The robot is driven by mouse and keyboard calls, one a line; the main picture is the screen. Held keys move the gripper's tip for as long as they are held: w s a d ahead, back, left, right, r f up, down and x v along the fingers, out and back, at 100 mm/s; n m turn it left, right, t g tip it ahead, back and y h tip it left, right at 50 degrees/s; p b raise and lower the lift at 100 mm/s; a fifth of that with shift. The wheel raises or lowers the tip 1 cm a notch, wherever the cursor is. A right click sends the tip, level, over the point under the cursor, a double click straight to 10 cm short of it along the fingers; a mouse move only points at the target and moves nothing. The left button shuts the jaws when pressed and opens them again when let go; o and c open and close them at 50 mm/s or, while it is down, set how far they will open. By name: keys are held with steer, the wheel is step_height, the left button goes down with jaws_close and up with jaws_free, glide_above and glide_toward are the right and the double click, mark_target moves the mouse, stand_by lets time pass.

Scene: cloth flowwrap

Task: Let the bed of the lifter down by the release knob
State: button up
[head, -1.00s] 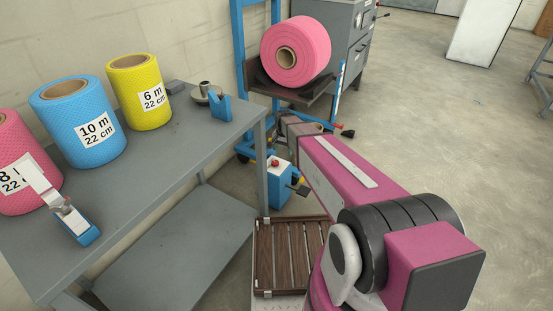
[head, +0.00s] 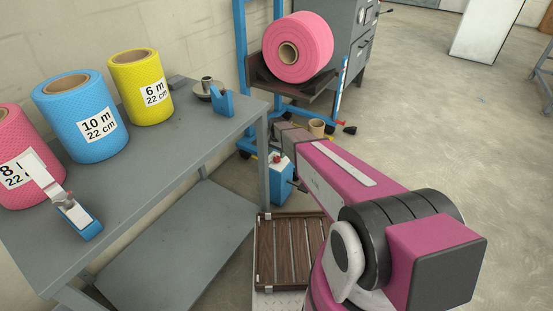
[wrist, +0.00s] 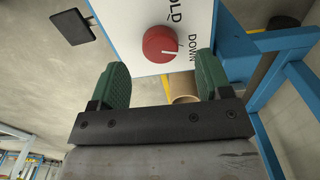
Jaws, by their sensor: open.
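The lifter has a blue frame (head: 241,60) at the back, and its dark bed (head: 262,76) carries a pink roll (head: 298,48). The bed is raised well above the floor. A blue box with a white top (head: 283,187) stands low on the lifter. In the wrist view the red release knob (wrist: 160,44) sits on a white panel (wrist: 125,22) lettered "DOWN" and partly "OLD". The knob's white mark points right, towards the "DOWN" side. My gripper (wrist: 161,68) is open and empty, its green fingers to either side of and short of the knob. The fingers are hidden in the head view.
A grey table (head: 165,170) on the left bears blue, yellow and pink rolls and a tape dispenser (head: 75,217). A tan cardboard core (head: 317,127) is beside the lifter.

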mark_target(276, 158)
steer(key=shift+f, duration=2.1)
steer(key=c, duration=0.9)
